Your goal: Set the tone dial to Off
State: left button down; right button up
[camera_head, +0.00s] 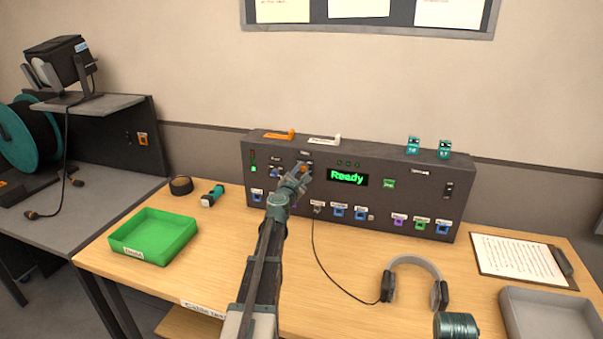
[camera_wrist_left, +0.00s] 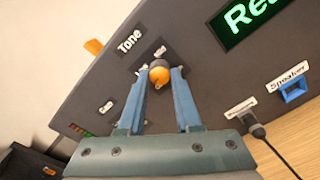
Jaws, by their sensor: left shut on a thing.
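The tone dial is an orange round knob (camera_wrist_left: 158,72) on the dark front panel, under the white "Tone" label (camera_wrist_left: 129,40). Small markings sit beside it; one above it looks like "Mid", another is partly covered. My left gripper (camera_wrist_left: 160,80) is shut on the dial, with one blue finger on each side. In the head view my left gripper (camera_head: 302,172) reaches up to the panel and covers most of the dial. I cannot tell clearly which marking the dial points to.
The console (camera_head: 405,182) has a green "Ready" screen (camera_head: 347,178), several coloured sockets and a cable (camera_head: 318,243) running to headphones (camera_head: 415,262). A green tray (camera_head: 152,237), a tape roll (camera_head: 181,185) and a clipboard (camera_head: 520,258) lie on the desk. The desk's middle is mostly clear.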

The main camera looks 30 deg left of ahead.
pick_arm(q)
jog(key=n, duration=0.4)
jog(key=shift+d+n, duration=0.1)
jog(key=shift+n, duration=1.6)
jog(key=c, duration=0.6)
grip_release()
jog(key=shift+s, duration=0.1)
jog(key=v, duration=1.3)
jog(key=shift+s, duration=0.3)
jog(key=shift+f, duration=0.1)
